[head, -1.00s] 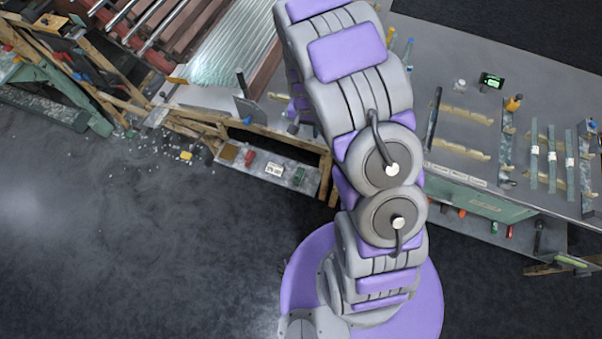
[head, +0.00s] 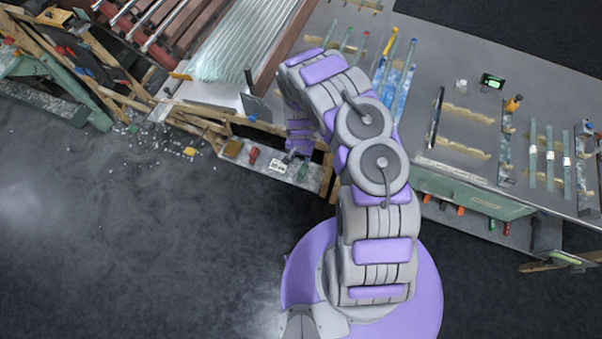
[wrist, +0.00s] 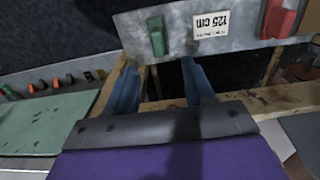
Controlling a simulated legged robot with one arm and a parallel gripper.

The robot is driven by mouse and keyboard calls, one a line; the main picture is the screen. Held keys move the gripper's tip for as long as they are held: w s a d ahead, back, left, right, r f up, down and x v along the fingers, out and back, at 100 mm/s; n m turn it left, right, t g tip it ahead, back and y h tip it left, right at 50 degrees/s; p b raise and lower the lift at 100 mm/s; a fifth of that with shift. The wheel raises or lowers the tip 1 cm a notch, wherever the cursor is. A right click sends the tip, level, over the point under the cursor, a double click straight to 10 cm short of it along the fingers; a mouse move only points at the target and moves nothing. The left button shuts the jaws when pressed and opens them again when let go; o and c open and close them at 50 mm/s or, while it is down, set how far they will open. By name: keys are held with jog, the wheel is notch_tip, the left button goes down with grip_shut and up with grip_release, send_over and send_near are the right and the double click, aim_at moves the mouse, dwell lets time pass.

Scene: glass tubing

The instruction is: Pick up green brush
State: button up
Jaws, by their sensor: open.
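The green brush (wrist: 157,35) lies on a narrow grey shelf (wrist: 255,22), left of a white "125 cm" label (wrist: 211,25) in the wrist view. The brush is beyond the fingertips, roughly in line with the gap and not touched. In the head view my gripper (head: 291,157) is small and partly hidden by my arm, close to the shelf.
A red block (wrist: 289,14) sits on the shelf beyond the label. A wooden beam (wrist: 255,103) runs close by the fingers. A green panel (wrist: 50,125) and a row of coloured handles (wrist: 50,84) are at left. The dark floor (head: 150,250) is open.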

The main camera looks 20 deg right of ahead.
jog(key=b, duration=0.4)
send_over(304, 167)
jog(key=f, duration=0.6)
jog(key=shift+s+f, duration=0.25)
jog(key=shift+f, duration=0.15)
jog(key=shift+d+f, duration=0.25)
jog(key=shift+f, duration=0.2)
jog(key=shift+a+f, duration=0.1)
jog(key=shift+a, duration=0.05)
jog(key=f+b, duration=0.1)
jog(key=a+f+b, duration=0.1)
jog(key=f+b, duration=0.1)
jog(key=f, duration=0.1)
jog(key=shift+w+a, duration=0.15)
jog(key=shift+a, duration=0.2)
jog(key=shift+d+f+b, duration=0.2)
jog(key=shift+f+b, duration=0.1)
jog(key=shift+f, duration=0.1)
jog(key=shift+d, duration=0.6)
jog(key=shift+a, duration=0.65)
jog(key=c, duration=0.6)
jog(key=shift+d, duration=0.2)
jog(key=c, duration=0.3)
jog(key=shift+d, duration=0.35)
grip_shut()
